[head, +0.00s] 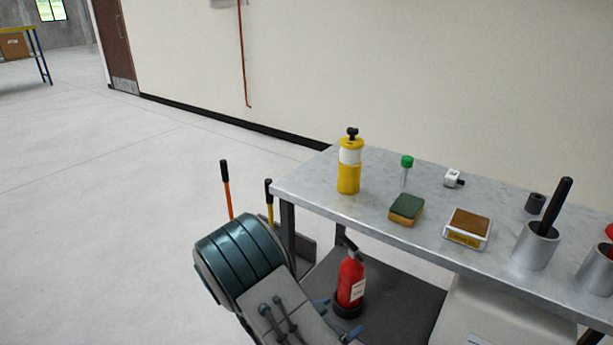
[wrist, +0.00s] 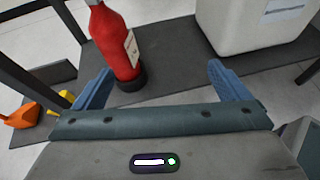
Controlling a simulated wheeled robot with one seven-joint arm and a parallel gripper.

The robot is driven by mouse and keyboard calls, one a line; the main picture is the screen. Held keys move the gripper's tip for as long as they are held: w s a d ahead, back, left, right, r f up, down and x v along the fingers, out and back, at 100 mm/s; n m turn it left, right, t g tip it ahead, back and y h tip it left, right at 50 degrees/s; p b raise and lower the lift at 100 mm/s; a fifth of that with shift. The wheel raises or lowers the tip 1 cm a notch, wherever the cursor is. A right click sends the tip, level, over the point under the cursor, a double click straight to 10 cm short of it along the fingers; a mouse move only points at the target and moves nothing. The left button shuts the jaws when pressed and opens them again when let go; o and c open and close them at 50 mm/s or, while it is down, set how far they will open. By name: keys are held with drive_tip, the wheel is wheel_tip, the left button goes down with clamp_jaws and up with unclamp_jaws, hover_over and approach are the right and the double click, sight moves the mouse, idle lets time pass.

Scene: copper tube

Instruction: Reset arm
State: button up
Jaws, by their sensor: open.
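My gripper (head: 337,318) is low in the head view, beside the table. Its blue fingers are spread wide in the wrist view (wrist: 162,83), with nothing held between them. A red fire extinguisher (head: 351,281) with a black base stands upright on the dark lower shelf (head: 402,290). In the wrist view the extinguisher (wrist: 117,45) is beyond the fingers, close to the left one; I cannot tell the exact gap. A copper tube (head: 243,60) runs down the wall and ends in a small bend near the floor.
The grey table (head: 375,215) carries a yellow-and-white bottle (head: 349,170), a sponge (head: 406,209), a small box (head: 467,228) and metal cups (head: 537,250). A white bin (head: 490,305) stands on the lower shelf. Orange-handled (head: 227,195) and yellow-handled tools stand left of the table. Open floor lies left.

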drive_tip(key=s+d+r+m+g+p, duration=0.3)
drive_tip(key=r+m+p, duration=0.15)
drive_tip(key=r, duration=0.45)
drive_tip(key=s+d+r+m+g+y+p, duration=0.1)
drive_tip(key=s+d+r+m+g+p, duration=0.2)
drive_tip(key=r+m, duration=0.45)
drive_tip(key=s+d+r+m+g+p, duration=0.25)
drive_tip(key=d+r+p, duration=0.2)
drive_tip(key=r, duration=0.55)
drive_tip(key=s+a+r+m+y+p, duration=0.1)
drive_tip(key=s+r+m+y+p, duration=0.1)
drive_tip(key=r, duration=0.6)
drive_tip(key=s+a+r+m+t+y+p, duration=0.1)
drive_tip(key=s+r+m+y+p, duration=0.2)
drive_tip(key=s+r+m+p, duration=0.2)
drive_tip(key=s+a+r+m+y+p, duration=0.1)
drive_tip(key=s+r+m+y+p, duration=0.2)
drive_tip(key=r, duration=0.8)
drive_tip(key=m+p, duration=0.2)
drive_tip(key=p, duration=0.1)
drive_tip(key=shift+s+a+t, duration=0.15)
drive_tip(key=shift+a+t, duration=0.05)
drive_tip(key=shift+t, duration=0.15)
